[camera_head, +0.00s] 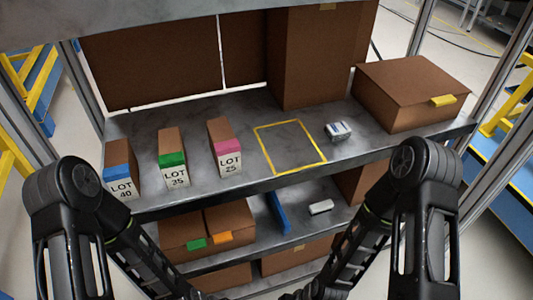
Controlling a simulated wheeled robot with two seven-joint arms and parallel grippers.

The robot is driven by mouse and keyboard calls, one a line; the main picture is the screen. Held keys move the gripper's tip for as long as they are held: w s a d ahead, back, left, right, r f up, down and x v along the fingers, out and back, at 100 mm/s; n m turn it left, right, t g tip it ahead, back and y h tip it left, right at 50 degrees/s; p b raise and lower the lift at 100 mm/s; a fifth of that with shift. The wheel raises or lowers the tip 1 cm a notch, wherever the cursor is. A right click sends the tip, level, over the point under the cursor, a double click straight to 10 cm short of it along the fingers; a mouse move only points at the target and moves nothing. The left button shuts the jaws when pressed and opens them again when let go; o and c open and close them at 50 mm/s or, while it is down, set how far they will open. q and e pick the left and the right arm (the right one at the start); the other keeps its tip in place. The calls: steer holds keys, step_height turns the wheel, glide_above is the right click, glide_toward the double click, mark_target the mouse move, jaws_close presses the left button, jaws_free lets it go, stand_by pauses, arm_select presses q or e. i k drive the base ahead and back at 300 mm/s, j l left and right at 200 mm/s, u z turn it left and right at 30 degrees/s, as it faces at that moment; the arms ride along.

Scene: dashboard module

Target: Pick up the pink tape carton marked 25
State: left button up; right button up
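The pink tape carton (225,145) stands upright on the grey upper shelf. It is a narrow brown box with a pink band and a white label reading LOT 25. It is the rightmost of three similar cartons, just left of a yellow taped square. My two arms come in from the left and right and reach down toward the bottom edge, in front of the shelf and apart from the carton. The fingertips of both grippers are out of the picture.
A green-banded LOT 35 carton (173,157) and a blue-banded LOT 40 carton (120,181) stand to the left. The yellow square (290,146) is empty. A small grey-white item (338,131) and a large brown box (412,92) are to the right.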

mark_target(225, 148)
steer(key=k+l, duration=0.1)
steer(key=l, duration=0.5)
steer(key=k+l+z, duration=0.1)
steer(key=l, duration=0.5)
steer(key=k+l, duration=0.15)
steer(key=l, duration=0.45)
steer(key=j+z, duration=0.05)
